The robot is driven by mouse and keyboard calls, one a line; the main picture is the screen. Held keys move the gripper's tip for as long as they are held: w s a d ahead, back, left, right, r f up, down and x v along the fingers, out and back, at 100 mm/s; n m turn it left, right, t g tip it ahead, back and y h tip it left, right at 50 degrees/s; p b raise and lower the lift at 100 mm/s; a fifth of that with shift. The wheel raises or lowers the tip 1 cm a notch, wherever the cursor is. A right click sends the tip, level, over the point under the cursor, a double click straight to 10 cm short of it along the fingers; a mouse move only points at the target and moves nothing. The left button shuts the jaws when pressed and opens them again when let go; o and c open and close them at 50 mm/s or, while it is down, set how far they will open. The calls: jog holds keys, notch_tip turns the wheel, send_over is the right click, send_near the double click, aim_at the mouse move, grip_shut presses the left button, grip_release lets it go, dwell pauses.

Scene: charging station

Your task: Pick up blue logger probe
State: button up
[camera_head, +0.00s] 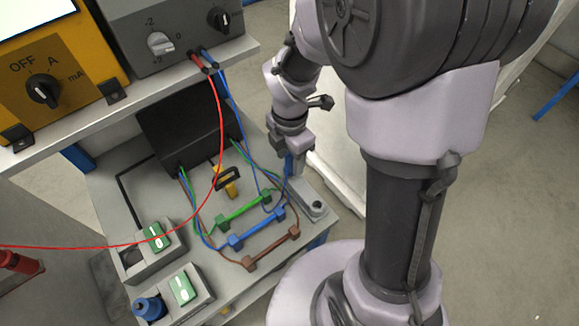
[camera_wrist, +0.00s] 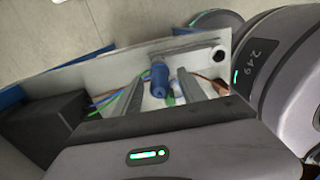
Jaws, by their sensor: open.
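The blue logger probe (camera_head: 289,166) stands upright in the head view, at the far end of a grey holder block (camera_head: 311,204) on the lower shelf. In the wrist view the probe (camera_wrist: 159,78) shows as a blue cylinder between my two fingers. My gripper (camera_head: 291,151) is open and points down over the probe, with one finger on each side of it. A small gap shows on both sides in the wrist view. The probe's lower end is hidden.
Green (camera_head: 242,207), blue (camera_head: 257,229) and brown (camera_head: 271,249) bars with cables lie left of the holder. A black box (camera_head: 180,127) stands behind them. The upper shelf (camera_head: 170,85) carries two instruments. A red cable (camera_head: 219,130) hangs across the front.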

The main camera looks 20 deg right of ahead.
notch_tip(320, 180, down, 3)
jog(key=shift+r, duration=0.35)
grip_shut()
jog(key=shift+r, duration=0.15)
